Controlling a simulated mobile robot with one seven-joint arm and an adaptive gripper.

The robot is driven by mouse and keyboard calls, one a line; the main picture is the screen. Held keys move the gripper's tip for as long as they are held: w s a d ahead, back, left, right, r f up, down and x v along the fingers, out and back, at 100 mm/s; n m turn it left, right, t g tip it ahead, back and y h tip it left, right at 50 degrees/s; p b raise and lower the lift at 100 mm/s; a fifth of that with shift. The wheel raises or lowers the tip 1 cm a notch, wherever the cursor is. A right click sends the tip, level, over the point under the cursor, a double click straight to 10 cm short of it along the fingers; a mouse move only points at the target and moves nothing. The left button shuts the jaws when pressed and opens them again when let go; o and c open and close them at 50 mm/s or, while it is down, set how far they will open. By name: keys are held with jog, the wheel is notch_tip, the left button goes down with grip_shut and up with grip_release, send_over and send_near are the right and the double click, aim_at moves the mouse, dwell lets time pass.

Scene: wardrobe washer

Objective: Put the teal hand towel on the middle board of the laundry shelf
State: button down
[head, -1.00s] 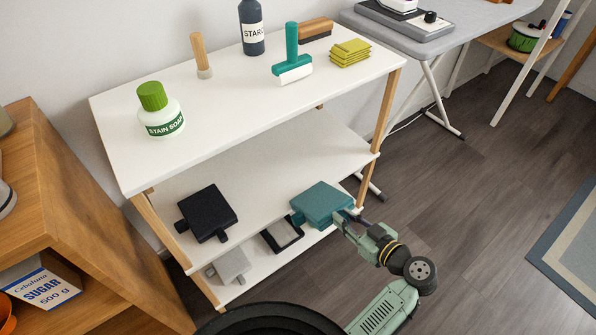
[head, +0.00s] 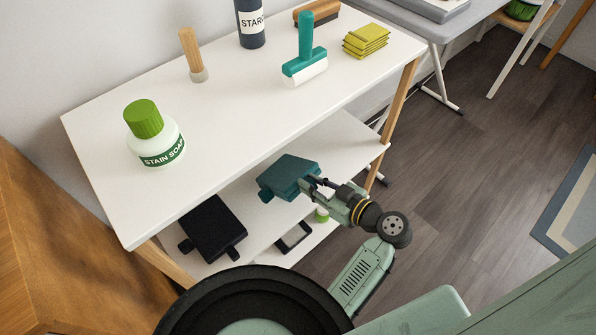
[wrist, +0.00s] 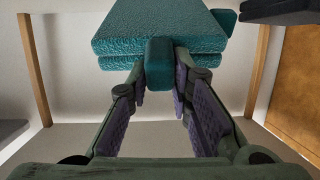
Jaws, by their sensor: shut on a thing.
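The teal hand towel (head: 288,177) is a folded block with a small tab, seen over the middle board (head: 350,150) of the white laundry shelf, under the top board. My gripper (head: 312,187) reaches in from the shelf's open front and is shut on the towel's tab. In the wrist view the teal towel (wrist: 160,35) fills the upper middle, and its tab sits between the fingertips of my gripper (wrist: 160,75). I cannot tell whether the towel touches the board.
A black folded item (head: 212,228) lies on the middle board to the left. The top board (head: 240,110) carries a stain soap bottle (head: 155,135), a teal-handled roller (head: 305,60) and yellow cloths (head: 369,41). The lower board holds a grey item (head: 293,237). A wooden cabinet (head: 50,250) stands left.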

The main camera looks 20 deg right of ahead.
aim_at(311, 207)
jog(key=shift+w, duration=0.15)
jog(key=shift+r, duration=0.1)
jog(key=shift+f+b, duration=2.95)
jog(key=shift+f, duration=1.25)
jog(key=shift+a+f+b, duration=0.1)
jog(key=shift+f+b, duration=0.6)
jog(key=shift+f, duration=0.05)
jog(key=c, duration=1.4)
grip_release()
jog(key=shift+o, duration=0.2)
jog(key=shift+s, duration=0.2)
